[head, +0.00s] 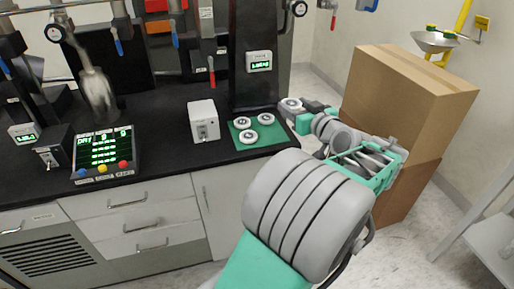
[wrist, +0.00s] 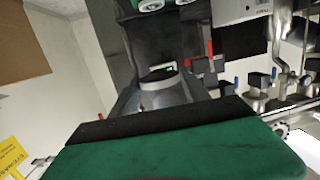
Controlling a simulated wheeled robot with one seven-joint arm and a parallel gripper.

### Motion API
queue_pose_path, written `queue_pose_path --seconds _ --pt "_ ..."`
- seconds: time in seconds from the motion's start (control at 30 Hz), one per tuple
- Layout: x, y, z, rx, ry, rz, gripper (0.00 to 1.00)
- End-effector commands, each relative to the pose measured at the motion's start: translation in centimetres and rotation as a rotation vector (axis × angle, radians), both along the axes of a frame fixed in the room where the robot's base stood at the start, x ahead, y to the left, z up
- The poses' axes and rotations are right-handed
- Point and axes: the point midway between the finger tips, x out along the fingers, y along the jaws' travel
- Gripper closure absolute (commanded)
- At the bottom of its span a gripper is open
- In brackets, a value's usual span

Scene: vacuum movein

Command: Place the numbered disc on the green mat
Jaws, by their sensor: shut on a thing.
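The green mat (head: 232,139) lies on the black counter near its right end, with three pale discs with dark centres on it: one at left (head: 242,124), one at right (head: 266,118) and one in front (head: 248,137). My gripper (head: 300,110) is just right of the mat, shut on another pale disc (head: 290,103). The held disc looks tilted, and its number is not readable. In the wrist view the held disc (wrist: 165,94) shows grey between dark fingers, and two mat discs show at the top edge. The height of the held disc above the counter is unclear.
A white switch box (head: 204,121) stands left of the mat. A dark column (head: 254,85) with a lit display rises behind it. A panel with coloured buttons (head: 104,152) is further left. Stacked cardboard boxes (head: 415,88) stand on the right, close to my arm.

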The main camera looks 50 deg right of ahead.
Motion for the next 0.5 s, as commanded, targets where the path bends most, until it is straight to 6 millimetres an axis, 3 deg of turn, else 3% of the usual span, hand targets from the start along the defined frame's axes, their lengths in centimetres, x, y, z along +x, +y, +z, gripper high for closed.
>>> queue_pose_path --seconds 0.03,0.1,0.23,0.33,0.5 --pt "-2.2 -1.4 -1.2 -0.002 -0.001 -0.038 0.92" --pt "-4.2 -2.6 -1.3 -0.004 -0.001 -0.072 0.92" --pt "-5.9 -3.5 -1.3 -0.001 -0.002 -0.102 0.92" --pt "-4.4 -3.4 -1.7 0.001 -0.002 -0.099 0.92" --pt "0.5 -3.1 -3.8 0.001 -0.002 -0.094 0.92"
